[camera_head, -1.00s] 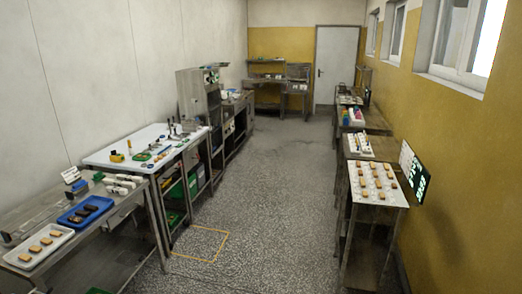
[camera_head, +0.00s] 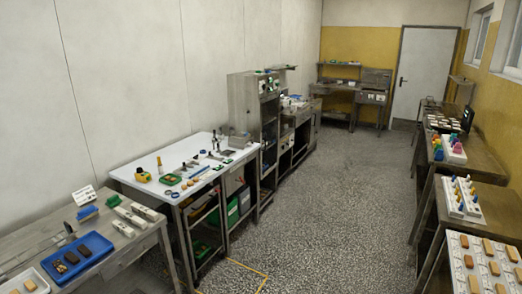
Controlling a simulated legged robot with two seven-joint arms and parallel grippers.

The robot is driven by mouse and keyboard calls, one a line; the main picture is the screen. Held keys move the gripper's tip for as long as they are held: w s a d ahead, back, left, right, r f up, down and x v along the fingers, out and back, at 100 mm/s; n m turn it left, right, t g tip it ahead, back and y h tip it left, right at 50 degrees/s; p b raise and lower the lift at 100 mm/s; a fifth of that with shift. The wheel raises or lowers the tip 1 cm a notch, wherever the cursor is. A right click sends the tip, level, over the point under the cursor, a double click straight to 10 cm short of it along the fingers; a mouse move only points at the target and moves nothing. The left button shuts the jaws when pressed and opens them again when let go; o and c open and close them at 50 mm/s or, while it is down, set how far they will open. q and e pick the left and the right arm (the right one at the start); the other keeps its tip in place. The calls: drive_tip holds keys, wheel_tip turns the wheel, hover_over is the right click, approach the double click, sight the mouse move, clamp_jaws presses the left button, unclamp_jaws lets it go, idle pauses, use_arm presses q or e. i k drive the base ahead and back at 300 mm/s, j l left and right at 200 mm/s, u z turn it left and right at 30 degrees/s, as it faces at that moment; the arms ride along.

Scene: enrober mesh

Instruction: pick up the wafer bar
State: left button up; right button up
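Several small tan bars that look like wafer bars lie in a white tray (camera_head: 38,271) at the lower left, cut by the picture edge. A blue tray (camera_head: 107,247) beside it holds several dark brown bars (camera_head: 83,250). More tan and brown bars (camera_head: 488,246) stand in rows on a white board (camera_head: 457,264) at the lower right. I cannot tell which bar is the wafer bar of the task. Neither of my grippers is in view.
A metal table carries the trays at the left. Behind it stands a white-topped table (camera_head: 150,190) with small tools. Metal benches (camera_head: 487,172) line the right side. The speckled floor (camera_head: 325,215) between is clear, with a yellow floor marking (camera_head: 247,268).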

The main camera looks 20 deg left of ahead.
sight(61, 268)
drive_tip(key=i+j+u, duration=0.15)
drive_tip(key=u, duration=0.3)
drive_tip(key=i+u, duration=0.7)
drive_tip(key=u, duration=0.25)
drive_tip(key=i+l+u, duration=0.1)
drive_tip(key=i+u, duration=0.15)
drive_tip(key=u, duration=0.25)
drive_tip(key=i+j+u, duration=0.1)
drive_tip(key=i+u, duration=0.3)
drive_tip(key=i+l+u, duration=0.1)
drive_tip(key=i+u, duration=0.3)
drive_tip(key=i, duration=0.25)
drive_tip(key=i+l+u, duration=0.25)
drive_tip(key=i+u, duration=0.4)
drive_tip(key=l+u, duration=0.1)
drive_tip(key=u, duration=0.15)
